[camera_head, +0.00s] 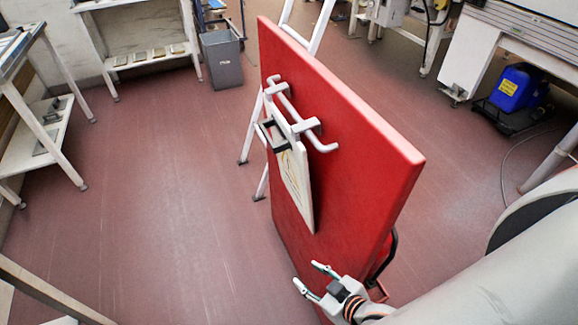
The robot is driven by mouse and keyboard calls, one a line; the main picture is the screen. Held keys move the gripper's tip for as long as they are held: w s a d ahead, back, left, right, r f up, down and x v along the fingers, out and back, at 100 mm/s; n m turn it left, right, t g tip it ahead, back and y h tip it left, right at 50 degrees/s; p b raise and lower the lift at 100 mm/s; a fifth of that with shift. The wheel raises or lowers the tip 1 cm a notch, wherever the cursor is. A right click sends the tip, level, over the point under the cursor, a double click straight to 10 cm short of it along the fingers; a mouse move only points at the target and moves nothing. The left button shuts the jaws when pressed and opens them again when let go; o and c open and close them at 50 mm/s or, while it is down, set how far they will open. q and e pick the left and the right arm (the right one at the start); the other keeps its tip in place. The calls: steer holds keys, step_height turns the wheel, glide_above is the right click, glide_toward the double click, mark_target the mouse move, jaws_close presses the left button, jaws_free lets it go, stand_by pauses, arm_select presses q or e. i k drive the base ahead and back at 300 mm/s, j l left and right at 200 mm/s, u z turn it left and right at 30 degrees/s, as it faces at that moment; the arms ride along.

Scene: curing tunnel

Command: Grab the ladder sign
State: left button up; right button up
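A white sign (296,181) with faint yellowish markings hangs against a large upright red panel (345,150). Its top edge has a dark clip or hook (275,135) at a white bar handle (297,112) fixed to the panel. White ladder legs (251,130) show behind the panel. My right gripper (308,275) is at the bottom centre, below the sign and apart from it. Its two fingers are spread, with nothing between them. My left gripper is not in view.
A grey bin (222,58) and a white shelf bench (150,57) stand at the back left. A blue container (517,87) sits on a dark base at the right. The reddish floor (165,190) left of the panel is clear.

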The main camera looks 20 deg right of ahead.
mark_target(291, 154)
steer(key=k+l+u, duration=0.1)
steer(key=u, duration=0.3)
steer(key=k+l+u, duration=0.15)
steer(key=u, duration=0.25)
steer(key=k+u, duration=0.15)
steer(key=u, duration=0.25)
steer(key=k+l+u, duration=0.1)
steer(key=u, duration=0.35)
steer(key=k+u, duration=0.2)
steer(key=u, duration=0.2)
steer(key=k+z, duration=0.1)
steer(key=z, duration=0.75)
steer(key=k+l+z, duration=0.1)
steer(key=z, duration=0.3)
steer(key=l+z, duration=0.15)
steer(key=z, duration=0.3)
steer(key=k+l+z, duration=0.1)
steer(key=z, duration=0.3)
steer(key=l+z, duration=0.1)
steer(key=z, duration=0.35)
